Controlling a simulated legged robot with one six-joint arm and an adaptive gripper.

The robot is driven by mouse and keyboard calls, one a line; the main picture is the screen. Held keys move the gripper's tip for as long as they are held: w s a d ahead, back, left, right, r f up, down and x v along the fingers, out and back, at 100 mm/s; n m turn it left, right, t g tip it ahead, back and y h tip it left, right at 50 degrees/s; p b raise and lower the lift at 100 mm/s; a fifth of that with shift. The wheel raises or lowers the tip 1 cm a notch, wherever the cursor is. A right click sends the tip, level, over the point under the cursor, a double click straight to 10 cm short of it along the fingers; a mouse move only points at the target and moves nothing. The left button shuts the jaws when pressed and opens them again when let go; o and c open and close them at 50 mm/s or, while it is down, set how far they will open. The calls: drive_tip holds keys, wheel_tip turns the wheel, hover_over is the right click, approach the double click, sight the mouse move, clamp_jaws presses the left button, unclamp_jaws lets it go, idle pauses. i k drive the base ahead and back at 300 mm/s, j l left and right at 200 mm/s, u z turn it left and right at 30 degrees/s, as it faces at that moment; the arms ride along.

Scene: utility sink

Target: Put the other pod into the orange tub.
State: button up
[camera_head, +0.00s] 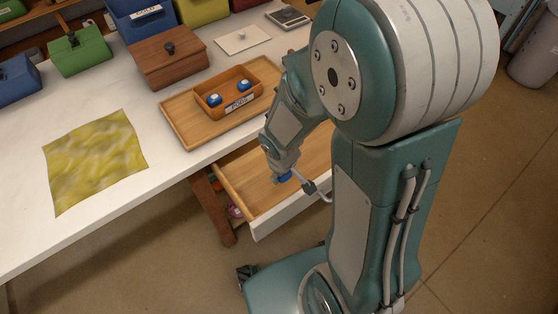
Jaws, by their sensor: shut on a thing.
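The orange tub (266,94) stands on a wooden tray near the table's front edge, with a label on its front. Two small blue pods with pale marks lie in it, one at the left (213,100) and one at the right (244,85). My gripper (291,183) is low over the open drawer, below and to the right of the tub. It is shut on a small blue pod (285,177), partly covered by the fingers. I cannot tell whether that pod touches the drawer floor.
The open drawer (246,187) juts out below the tabletop. The wooden tray (180,122) surrounds the tub. Behind stand a lidded brown box (172,67) and a green box (80,52). A yellow cloth (93,160) lies at the left. White table between cloth and tray is clear.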

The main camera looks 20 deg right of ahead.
sight(229, 98)
drive_tip(key=k, duration=1)
